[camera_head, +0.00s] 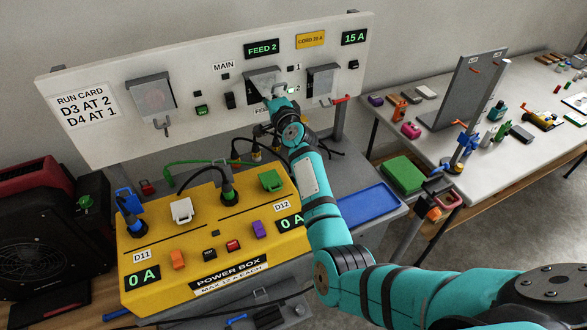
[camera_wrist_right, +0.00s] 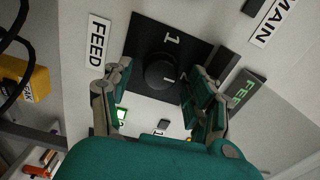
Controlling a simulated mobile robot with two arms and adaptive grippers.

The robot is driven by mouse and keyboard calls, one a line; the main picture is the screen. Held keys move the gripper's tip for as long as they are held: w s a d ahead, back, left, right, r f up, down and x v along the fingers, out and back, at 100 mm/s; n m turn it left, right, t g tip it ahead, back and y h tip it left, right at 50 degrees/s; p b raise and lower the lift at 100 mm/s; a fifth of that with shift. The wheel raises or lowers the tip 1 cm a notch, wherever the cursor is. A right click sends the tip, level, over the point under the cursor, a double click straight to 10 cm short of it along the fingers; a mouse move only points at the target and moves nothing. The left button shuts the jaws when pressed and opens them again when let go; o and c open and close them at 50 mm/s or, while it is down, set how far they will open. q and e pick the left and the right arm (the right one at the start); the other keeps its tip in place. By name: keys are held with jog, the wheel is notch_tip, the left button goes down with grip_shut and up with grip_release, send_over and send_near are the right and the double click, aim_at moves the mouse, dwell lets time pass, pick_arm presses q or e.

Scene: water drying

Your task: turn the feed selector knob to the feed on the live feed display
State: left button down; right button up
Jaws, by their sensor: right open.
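The live feed display (camera_head: 262,48) reads FEED 2 in green at the top of the white panel. In the right wrist view the feed selector knob (camera_wrist_right: 160,72) is a round black knob on a dark square plate (camera_wrist_right: 144,34), with a white 1 above it and a small pale mark on the knob. My right gripper (camera_wrist_right: 155,92) is open, with one finger on each side of the knob; contact cannot be told. In the head view the right gripper (camera_head: 277,93) is at the panel and hides the knob. My left gripper is out of view.
The white panel (camera_head: 110,75) carries a run card (camera_head: 87,104), a MAIN label (camera_head: 223,66) and switches. Below is a yellow power box (camera_head: 190,240) with cables and a blue tray (camera_head: 368,205). A cluttered white table (camera_head: 480,165) stands right.

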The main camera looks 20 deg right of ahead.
jog(key=s+n+b, duration=0.4)
jog(key=s+n, duration=1.3)
jog(key=s+f+g, duration=0.2)
jog(key=s+f, duration=0.2)
jog(key=s+a+f+g, duration=0.1)
jog(key=s+f+g, duration=0.1)
jog(key=s+f, duration=0.2)
jog(key=s+f+n+g, duration=0.1)
jog(key=s+f+g, duration=0.1)
jog(key=s+f, duration=0.2)
jog(key=shift+a+f, duration=0.15)
jog(key=shift+f, duration=0.45)
jog(key=shift+a+f, duration=0.15)
jog(key=shift+f, duration=0.4)
